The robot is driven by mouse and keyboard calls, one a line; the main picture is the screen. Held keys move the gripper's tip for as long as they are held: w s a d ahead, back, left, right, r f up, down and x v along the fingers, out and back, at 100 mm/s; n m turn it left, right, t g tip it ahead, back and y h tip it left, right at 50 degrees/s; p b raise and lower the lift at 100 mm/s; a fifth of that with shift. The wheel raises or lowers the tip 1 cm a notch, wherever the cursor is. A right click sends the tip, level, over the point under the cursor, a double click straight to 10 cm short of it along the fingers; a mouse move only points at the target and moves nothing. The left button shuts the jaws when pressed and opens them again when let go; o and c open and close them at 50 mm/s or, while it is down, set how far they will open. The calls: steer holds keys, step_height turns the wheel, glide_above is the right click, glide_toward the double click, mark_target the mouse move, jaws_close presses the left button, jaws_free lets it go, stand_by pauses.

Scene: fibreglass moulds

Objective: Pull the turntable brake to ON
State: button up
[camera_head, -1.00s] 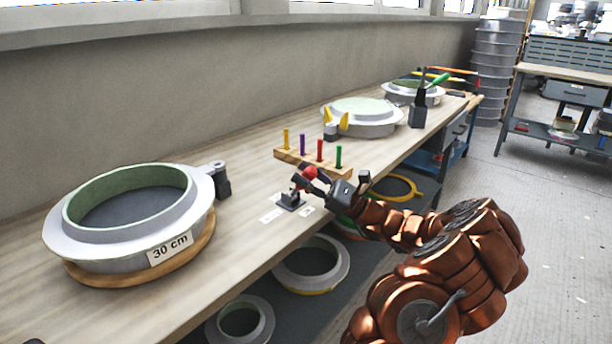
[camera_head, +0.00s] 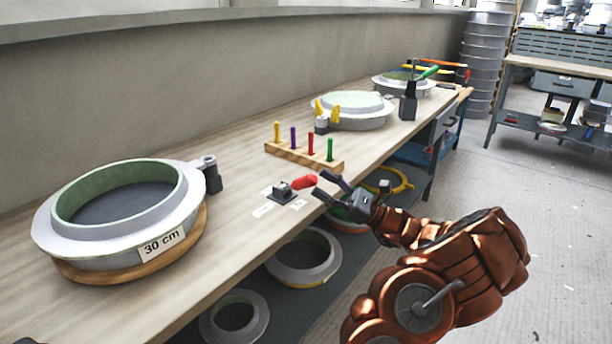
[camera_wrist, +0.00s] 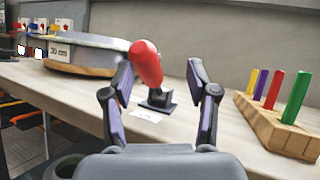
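A red-handled lever, which I take to be the turntable brake (camera_head: 304,182), is tilted over to the right, toward my gripper, from its small dark base (camera_head: 283,191) near the bench's front edge. In the wrist view its red handle (camera_wrist: 146,62) points toward the camera, near the left finger. My gripper (camera_head: 319,184) is open, just off the handle's end. Both fingers (camera_wrist: 160,68) are spread in the wrist view, with nothing held; I cannot tell whether the left one touches the handle. White labels (camera_head: 263,211) lie around the base, too small to read.
A peg rack (camera_head: 305,157) with coloured pegs stands behind the lever. A round mould (camera_head: 55,215) marked 30 cm sits on a wooden disc (camera_head: 130,275) at left. More moulds (camera_head: 350,122) stand farther back. Rings (camera_head: 310,270) lie on the shelf below. The floor at right is clear.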

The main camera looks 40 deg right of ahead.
steer(key=v, duration=0.4)
steer(key=shift+f, duration=0.1)
steer(key=shift+s, duration=0.1)
stand_by(0.4)
